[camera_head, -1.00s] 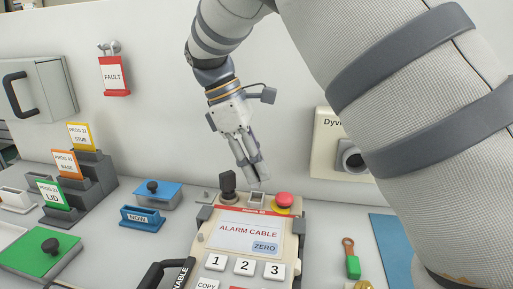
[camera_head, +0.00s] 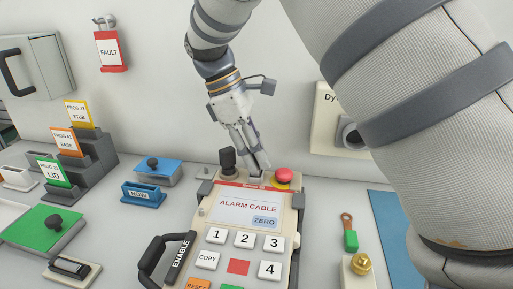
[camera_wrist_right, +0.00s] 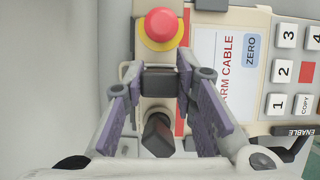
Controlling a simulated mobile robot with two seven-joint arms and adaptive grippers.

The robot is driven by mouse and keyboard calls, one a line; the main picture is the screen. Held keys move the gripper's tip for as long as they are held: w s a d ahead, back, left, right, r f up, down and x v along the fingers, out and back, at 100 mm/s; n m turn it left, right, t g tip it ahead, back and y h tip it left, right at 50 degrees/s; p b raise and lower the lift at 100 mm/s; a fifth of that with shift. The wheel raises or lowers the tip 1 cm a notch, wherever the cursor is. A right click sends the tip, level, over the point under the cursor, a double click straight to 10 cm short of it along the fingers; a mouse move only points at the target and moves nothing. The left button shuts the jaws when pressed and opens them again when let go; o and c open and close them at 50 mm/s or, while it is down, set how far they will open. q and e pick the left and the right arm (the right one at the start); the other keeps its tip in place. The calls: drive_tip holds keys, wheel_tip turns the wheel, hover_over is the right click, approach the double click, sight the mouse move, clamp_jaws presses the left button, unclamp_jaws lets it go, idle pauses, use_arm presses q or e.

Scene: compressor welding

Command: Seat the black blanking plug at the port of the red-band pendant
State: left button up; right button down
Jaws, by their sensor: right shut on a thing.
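The red-band pendant (camera_head: 204,230) lies face up at centre, with a cream body and a screen reading ALARM CABLE. It also shows in the right wrist view (camera_wrist_right: 205,90). Its port (camera_head: 257,178) is at the top end, between a black knob (camera_head: 227,160) and a red stop button (camera_head: 283,175). My right gripper (camera_head: 258,167) points down at the port. In the right wrist view its fingers are shut on the black blanking plug (camera_wrist_right: 160,83), a dark block at the port. I cannot tell how deep it sits. My left gripper is out of view.
A blue NOW holder (camera_head: 143,194), card racks (camera_head: 90,160) and a green plate (camera_head: 40,230) stand to the left. My own arm covers the right side.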

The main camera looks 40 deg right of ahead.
drive_tip(key=shift+f, duration=0.6)
idle(0.3)
drive_tip(key=c, duration=1.2)
unclamp_jaws()
drive_tip(key=shift+f, duration=0.1)
drive_tip(key=v, duration=1.2)
